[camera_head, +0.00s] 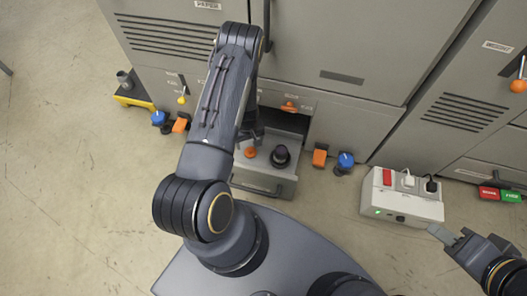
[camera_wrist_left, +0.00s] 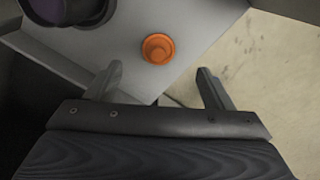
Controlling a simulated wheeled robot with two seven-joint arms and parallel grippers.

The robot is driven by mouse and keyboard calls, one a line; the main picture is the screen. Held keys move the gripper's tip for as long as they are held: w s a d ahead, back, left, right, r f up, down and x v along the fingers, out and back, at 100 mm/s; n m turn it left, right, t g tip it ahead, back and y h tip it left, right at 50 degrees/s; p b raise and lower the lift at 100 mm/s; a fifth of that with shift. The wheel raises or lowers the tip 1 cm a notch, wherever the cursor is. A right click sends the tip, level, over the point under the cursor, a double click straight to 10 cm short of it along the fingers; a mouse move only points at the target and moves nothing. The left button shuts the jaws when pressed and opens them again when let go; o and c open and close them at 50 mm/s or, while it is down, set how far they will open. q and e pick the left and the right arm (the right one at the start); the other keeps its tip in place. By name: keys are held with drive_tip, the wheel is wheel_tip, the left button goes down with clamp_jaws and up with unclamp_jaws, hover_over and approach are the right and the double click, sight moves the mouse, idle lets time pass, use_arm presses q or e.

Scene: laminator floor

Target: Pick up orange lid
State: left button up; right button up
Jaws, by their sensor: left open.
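The orange lid (camera_head: 250,152) is a small round disc with a raised centre. It lies on the left part of a grey open drawer (camera_head: 287,184) low in the machine. In the left wrist view the orange lid (camera_wrist_left: 158,48) sits ahead of my left gripper (camera_wrist_left: 158,85), roughly centred between its two fingers. The left gripper is open and empty, and the lid is beyond its fingertips.
A dark round container (camera_head: 281,156) stands in the drawer right of the lid; part of it shows in the wrist view (camera_wrist_left: 65,8). Blue and orange knobs (camera_head: 320,156) flank the drawer. A white power box (camera_head: 402,197) stands on the floor at right. Open floor lies left.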

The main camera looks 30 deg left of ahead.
sight(251, 151)
use_arm(q)
wheel_tip(251, 151, down, 3)
drive_tip(key=shift+f+b, duration=0.15)
drive_tip(key=shift+b, duration=0.35)
drive_tip(key=f+b, duration=0.1)
drive_tip(key=f, duration=0.1)
drive_tip(key=f+b, duration=0.2)
drive_tip(key=f, duration=0.1)
drive_tip(key=shift+w+a+f, duration=0.1)
drive_tip(key=shift+w, duration=0.1)
drive_tip(key=c, duration=1)
drive_tip(key=shift+c, duration=0.2)
